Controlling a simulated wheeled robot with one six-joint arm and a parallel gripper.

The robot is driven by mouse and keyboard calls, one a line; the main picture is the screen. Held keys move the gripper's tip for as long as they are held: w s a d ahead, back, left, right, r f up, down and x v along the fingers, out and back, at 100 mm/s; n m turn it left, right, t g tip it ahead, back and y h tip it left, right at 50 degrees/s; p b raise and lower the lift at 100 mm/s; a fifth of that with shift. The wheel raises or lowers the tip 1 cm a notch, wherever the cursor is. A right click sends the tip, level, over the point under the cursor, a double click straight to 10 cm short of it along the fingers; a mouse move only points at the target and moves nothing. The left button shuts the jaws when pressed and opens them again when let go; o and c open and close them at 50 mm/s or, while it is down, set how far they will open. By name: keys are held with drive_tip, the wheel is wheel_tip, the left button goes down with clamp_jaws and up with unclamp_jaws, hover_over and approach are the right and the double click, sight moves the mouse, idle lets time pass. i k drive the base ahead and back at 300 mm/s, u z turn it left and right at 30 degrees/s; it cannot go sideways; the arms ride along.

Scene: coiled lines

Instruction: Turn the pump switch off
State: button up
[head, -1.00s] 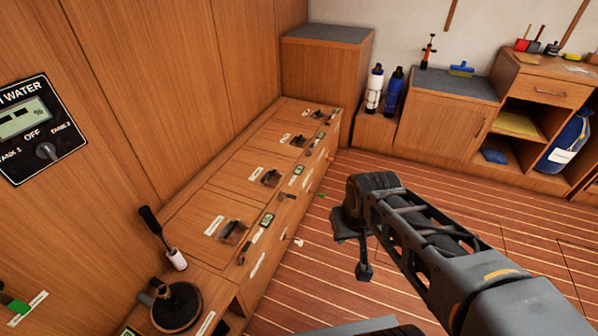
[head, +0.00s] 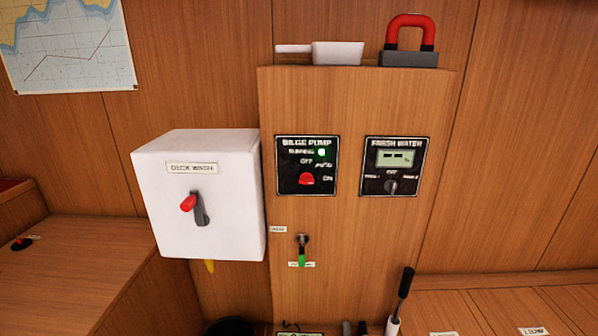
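The black bilge pump panel (head: 291,187) is on the wooden cabinet front, near the middle of the head view. It has a red rotary knob (head: 306,179) in its lower part, with the labels OFF, AUTO and ON arranged above and to its right. A green lamp (head: 322,153) beside the word RUNNING is lit. Which label the knob points at is too small to tell. My gripper is out of view, and nothing covers the panel.
A fresh water panel (head: 418,182) with a dark knob is to the right. A white deck wash box (head: 160,205) with a red-tipped lever (head: 197,207) juts out at left. A green-tipped key-like handle (head: 302,255) hangs below. A black-handled lever (head: 404,285) stands lower right.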

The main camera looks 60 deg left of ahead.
sight(305, 178)
drive_tip(key=u, duration=2.7)
drive_tip(key=k, duration=0.6)
drive_tip(key=u, duration=0.9)
drive_tip(key=i, duration=1.35)
drive_tip(key=z, duration=0.85)
